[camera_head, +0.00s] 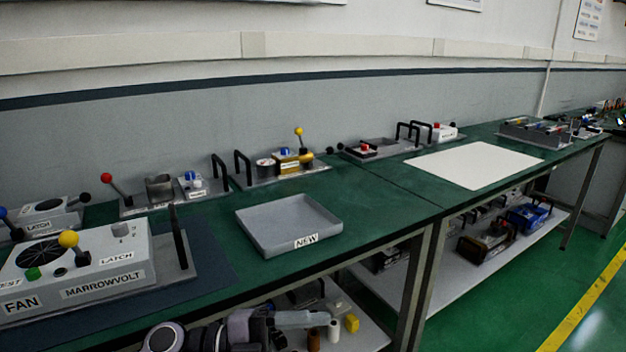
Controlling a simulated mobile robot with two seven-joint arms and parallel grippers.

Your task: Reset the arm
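One of my arms enters at the bottom left, in front of the table's front edge and below the tabletop. I take it as my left arm, pointing right. Its dark and light-grey end, my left gripper (297,320), lies over the lower shelf. The finger gap cannot be made out, and nothing is clearly held. My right gripper is not in view. The grey machine (95,270) marked FAN, MARROWVOLT and LATCH stands on the table at the left, with a yellow-knobbed lever. A grey tray (268,243) marked NEW looks empty.
The green table (375,210) runs along the wall. Fixtures with levers and handles line its back, including one with a red-knobbed lever (118,184). A white sheet (475,165) lies at the right. Small cylinders (333,330) stand near my arm. Tabletop around the tray is clear.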

